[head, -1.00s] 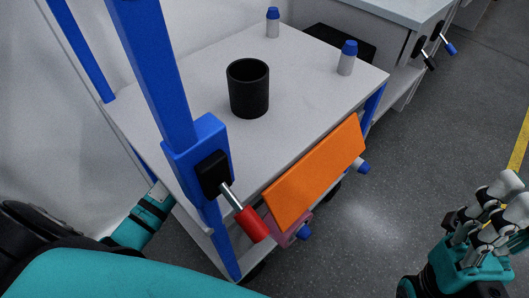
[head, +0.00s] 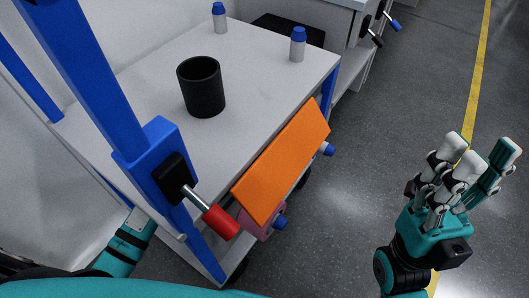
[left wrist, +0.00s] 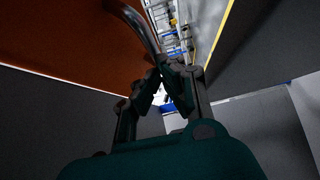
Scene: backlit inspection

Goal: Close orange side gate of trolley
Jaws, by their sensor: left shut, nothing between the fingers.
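The orange side gate (head: 283,162) is on the near right side of the trolley (head: 130,110), slanting outward and down from the top's edge. In the left wrist view a broad dark orange surface (left wrist: 70,45), which looks like the gate, fills the upper left. My left gripper (left wrist: 172,72) is shut and empty beside that surface; whether it touches is unclear. In the head view the left gripper is hidden, with only part of my left arm showing below the trolley. My right gripper (head: 475,160) is open and empty over the floor, well right of the gate.
A black cup (head: 201,88) and two blue-capped bottles (head: 220,18) (head: 298,45) stand on the trolley top. A red-gripped lever (head: 218,221) juts from the blue post (head: 85,80). A grey bench (head: 355,50) stands behind. The floor to the right is clear.

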